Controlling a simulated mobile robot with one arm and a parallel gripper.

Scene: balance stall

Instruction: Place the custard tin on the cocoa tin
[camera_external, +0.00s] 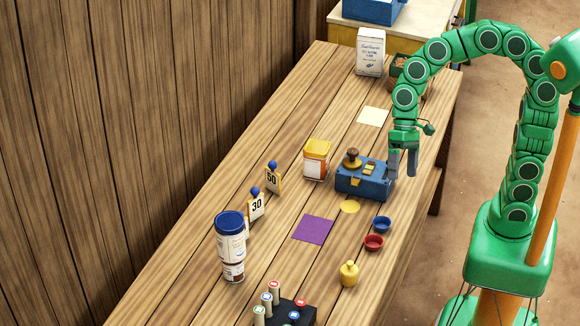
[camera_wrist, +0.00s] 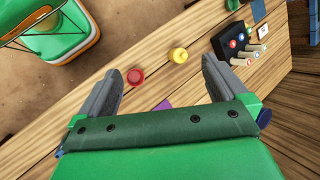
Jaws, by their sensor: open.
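A white tin with a blue lid (camera_external: 230,235) stands upright on top of a shorter white and brown tin (camera_external: 233,272) at the table's near left. A square white tin with a yellow-orange lid (camera_external: 316,159) stands alone near the middle. The labels are too small to read, so I cannot tell for certain which are the custard and cocoa tins. My gripper (camera_external: 402,165) is open and empty, pointing down over the table's right side by a blue box. Its spread fingers also show in the wrist view (camera_wrist: 162,70); no tin shows there.
The blue box (camera_external: 362,183) carries a dark knob and brass pieces. Blue (camera_external: 382,224) and red (camera_external: 374,242) bowls, a yellow bottle (camera_external: 349,274), a purple square (camera_external: 313,229), number cards (camera_external: 256,206) and a black peg block (camera_external: 290,314) are spread nearby. A white canister (camera_external: 370,52) stands far back.

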